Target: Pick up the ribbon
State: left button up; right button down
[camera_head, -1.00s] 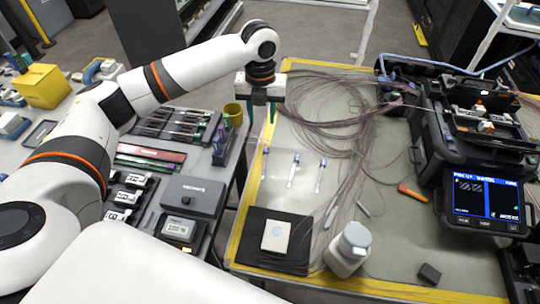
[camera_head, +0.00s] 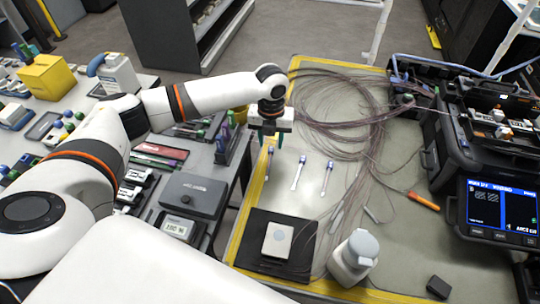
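A tangle of thin purplish fibre ribbons (camera_head: 345,128) lies looped over the far half of the right table. Single strands trail towards the near side. I cannot tell which strand is the task's ribbon. My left gripper (camera_head: 272,147) hangs pointing down over the table's left edge, left of the tangle. Its two green fingers are apart, with nothing visible between them. The tips are just above the leftmost of three slim blue-and-white pieces (camera_head: 298,175); whether they touch is unclear. My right gripper is out of view.
A black fusion splicer (camera_head: 480,130) with a lit screen (camera_head: 500,208) stands at right. A white bottle (camera_head: 353,258), a black mat (camera_head: 243,240) with a pale block (camera_head: 277,241), and an orange-handled tool (camera_head: 424,201) lie nearer. The left table (camera_head: 62,98) is crowded.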

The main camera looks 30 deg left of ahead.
aim_at(271, 149)
pick_arm(q)
jog(key=shift+f, duration=1.5)
jog(key=c, duration=0.9)
jog(key=shift+o, duration=0.2)
jog(key=shift+r, duration=0.1)
notch_tip(271, 149, up, 10)
